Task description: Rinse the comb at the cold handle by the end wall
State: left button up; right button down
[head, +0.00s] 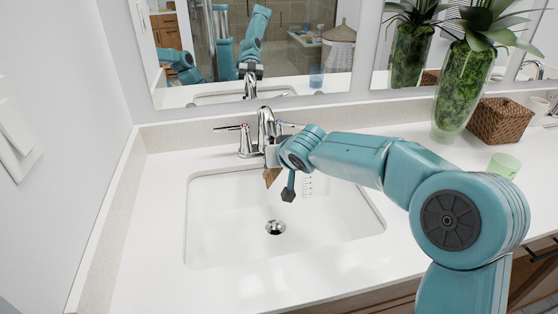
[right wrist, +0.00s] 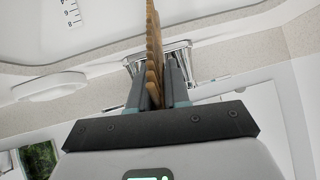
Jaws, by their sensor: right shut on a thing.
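The comb (head: 271,177) is wooden-brown and hangs tilted over the back of the white basin (head: 235,220). My right gripper (head: 274,160) is shut on it, just in front of the chrome tap (head: 265,125). In the right wrist view the comb (right wrist: 153,45) stands upright between the fingers (right wrist: 153,92), its toothed edge showing. The tap's left handle (head: 230,127), the one nearer the left end wall (head: 60,100), points left. The right handle (head: 290,125) is partly behind my right arm. No water stream is visible. My left gripper is not directly in view.
A scale of dark marks (head: 307,186) shows on the basin wall. The drain (head: 275,227) is clear. A plant vase (head: 460,90), a woven basket (head: 500,120) and a green cup (head: 504,165) stand right. The left counter (head: 150,220) is bare. The mirror (head: 300,50) reflects my arms.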

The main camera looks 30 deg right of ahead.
jog(key=shift+d, duration=0.1)
dwell(0.5)
jog(key=shift+w+d+p, duration=0.1)
jog(key=shift+d+p, duration=0.25)
jog(key=shift+d, duration=0.2)
jog(key=shift+a, duration=0.1)
jog(key=shift+a+f+b, duration=0.15)
jog(key=shift+a+b, duration=0.05)
jog(key=shift+b, duration=0.3)
jog(key=shift+a+b, duration=0.35)
jog(key=shift+b, duration=0.1)
jog(key=shift+d, duration=0.15)
jog(key=shift+d+p, duration=0.45)
jog(key=shift+d, duration=0.05)
